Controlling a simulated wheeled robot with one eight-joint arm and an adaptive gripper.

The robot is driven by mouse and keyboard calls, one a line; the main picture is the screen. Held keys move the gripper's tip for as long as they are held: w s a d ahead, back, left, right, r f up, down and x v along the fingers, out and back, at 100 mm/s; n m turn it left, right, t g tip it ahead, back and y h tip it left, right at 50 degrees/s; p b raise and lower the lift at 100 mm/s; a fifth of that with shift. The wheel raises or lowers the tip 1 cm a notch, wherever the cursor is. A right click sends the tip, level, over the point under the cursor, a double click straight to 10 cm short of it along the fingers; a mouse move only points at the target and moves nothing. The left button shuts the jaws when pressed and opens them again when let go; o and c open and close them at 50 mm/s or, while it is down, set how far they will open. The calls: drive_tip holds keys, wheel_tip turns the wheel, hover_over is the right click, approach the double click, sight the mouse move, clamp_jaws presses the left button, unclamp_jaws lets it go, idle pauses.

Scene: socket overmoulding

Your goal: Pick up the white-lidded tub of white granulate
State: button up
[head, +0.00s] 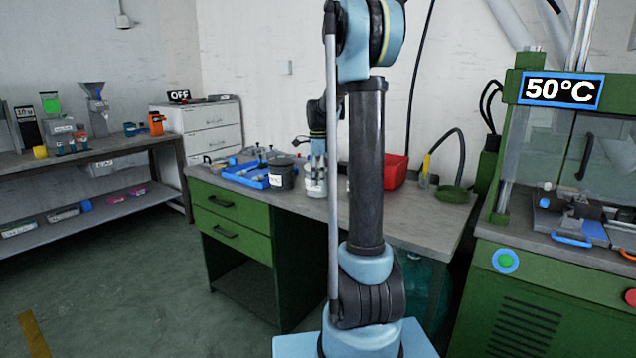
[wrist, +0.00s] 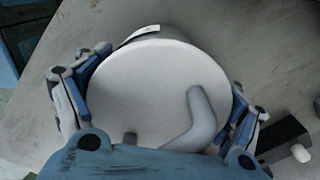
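The white-lidded tub (wrist: 150,85) fills the middle of the wrist view, its round lid facing the camera and a label strip showing at its upper edge. In the head view the tub (head: 316,187) stands upright on the green workbench, partly behind my arm. My gripper (wrist: 160,105) is over it, with one finger on each side of the lid. The fingers are spread about as wide as the lid; I cannot tell whether they touch it. In the head view my gripper (head: 317,160) is right above the tub. The granulate inside is hidden.
A dark grey bucket (head: 283,178) stands close to the tub's left, beside a blue tray (head: 245,175). A red bin (head: 393,172) is to the right. The bench top (head: 425,220) is clear at front right. A green machine (head: 540,270) marked 50°C stands farther right.

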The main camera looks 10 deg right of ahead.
drive_tip(key=shift+c, duration=1.4)
